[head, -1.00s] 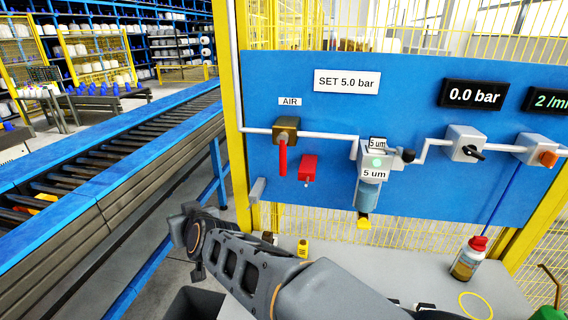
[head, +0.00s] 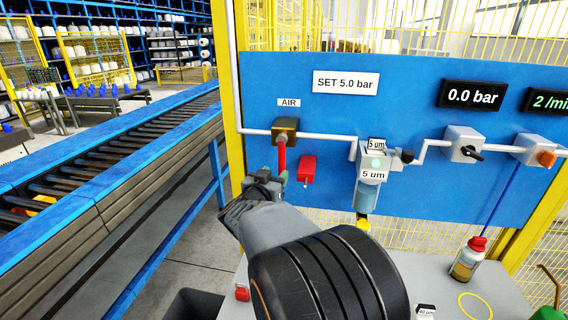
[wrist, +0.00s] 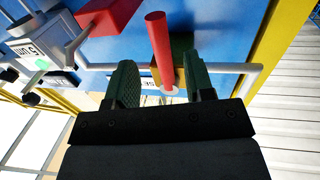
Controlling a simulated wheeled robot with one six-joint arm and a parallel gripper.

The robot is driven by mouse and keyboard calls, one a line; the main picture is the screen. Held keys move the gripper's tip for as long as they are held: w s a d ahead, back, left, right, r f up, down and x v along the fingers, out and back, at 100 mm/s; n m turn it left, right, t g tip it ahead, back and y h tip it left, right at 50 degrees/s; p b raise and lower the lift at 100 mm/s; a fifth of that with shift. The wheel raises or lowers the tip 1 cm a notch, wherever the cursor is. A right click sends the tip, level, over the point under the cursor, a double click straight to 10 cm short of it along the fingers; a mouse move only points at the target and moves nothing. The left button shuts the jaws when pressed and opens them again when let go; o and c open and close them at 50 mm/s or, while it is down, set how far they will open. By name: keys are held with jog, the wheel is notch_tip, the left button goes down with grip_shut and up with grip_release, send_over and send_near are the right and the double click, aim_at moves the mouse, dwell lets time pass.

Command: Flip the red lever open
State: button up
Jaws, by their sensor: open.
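The red lever (head: 282,157) hangs straight down from the brass valve (head: 285,131) under the AIR label on the blue panel (head: 330,110). It crosses the pipe line. My gripper (head: 268,182) is at the lever's lower end, and part of the lever is hidden behind it. In the wrist view the red lever (wrist: 160,48) shows between the two green fingers of my open gripper (wrist: 160,78). I cannot tell whether either finger touches it.
A red block (head: 307,168) sits on the panel just right of the lever. The filter unit (head: 371,172) is farther right. A yellow post (head: 228,100) stands at the left, with a roller conveyor (head: 110,150) beyond. A bottle (head: 468,260) stands on the grey table (head: 440,275).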

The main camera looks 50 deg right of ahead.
aim_at(284, 163)
jog(key=p+x, duration=0.1)
jog(key=x, duration=0.6)
jog(key=shift+w+d, duration=0.15)
jog(key=shift+d, duration=0.2)
grip_shut()
